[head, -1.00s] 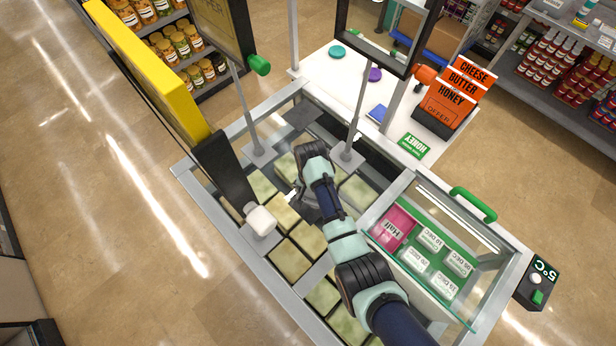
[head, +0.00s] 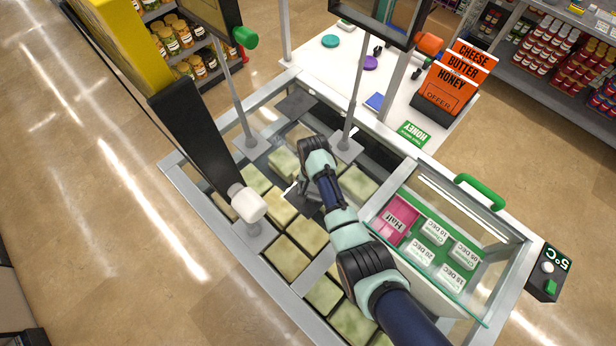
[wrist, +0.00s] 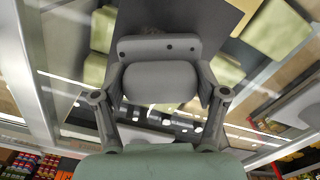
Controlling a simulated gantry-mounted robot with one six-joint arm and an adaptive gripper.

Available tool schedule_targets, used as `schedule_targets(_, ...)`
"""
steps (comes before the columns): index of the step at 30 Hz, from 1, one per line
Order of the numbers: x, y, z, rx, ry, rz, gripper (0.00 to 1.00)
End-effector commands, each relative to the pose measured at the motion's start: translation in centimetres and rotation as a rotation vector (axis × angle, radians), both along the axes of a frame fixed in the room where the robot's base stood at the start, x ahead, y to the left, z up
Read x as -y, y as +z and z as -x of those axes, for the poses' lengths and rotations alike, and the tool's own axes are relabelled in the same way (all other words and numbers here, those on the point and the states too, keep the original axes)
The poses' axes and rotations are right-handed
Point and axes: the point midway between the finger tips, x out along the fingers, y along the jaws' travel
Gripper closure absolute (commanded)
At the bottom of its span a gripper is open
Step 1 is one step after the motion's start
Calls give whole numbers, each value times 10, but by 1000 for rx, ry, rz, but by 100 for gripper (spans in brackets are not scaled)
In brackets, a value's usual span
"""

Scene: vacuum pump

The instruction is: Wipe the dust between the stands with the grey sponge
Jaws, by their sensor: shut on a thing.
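My gripper (wrist: 160,95) points down over the glass-topped case and shows from above in the wrist view. Its fingers are shut on a smooth, rounded grey block (wrist: 160,80), which looks like the grey sponge. In the head view my wrist hides most of the gripper and sponge. Two thin stands rise from square grey feet, the left stand (head: 252,144) and the right stand (head: 345,148). My gripper is on the near side of these feet, close to the right one. I cannot make out the dust clearly.
Pale blocks (head: 285,257) lie in rows inside the case. A black post with a white end (head: 249,205) stands left of my gripper. A green-handled box (head: 435,235) is at right. A white table (head: 335,65) with an orange sign (head: 456,80) is behind.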

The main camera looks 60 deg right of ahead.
Motion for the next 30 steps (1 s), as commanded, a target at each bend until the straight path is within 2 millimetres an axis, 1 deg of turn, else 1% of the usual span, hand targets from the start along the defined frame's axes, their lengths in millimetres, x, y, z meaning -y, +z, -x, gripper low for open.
schedule_targets(2,7,-4,2,-1,-2,0,66)
schedule_targets(15,44,-4,12,-1,0,1,66)
schedule_targets(17,48,-6,16,0,-7,1,66)
schedule_targets(18,43,5,14,-1,-4,0,66)
schedule_targets(19,39,7,14,-2,-3,-1,66)
schedule_targets(30,7,2,5,-2,-5,-3,66)
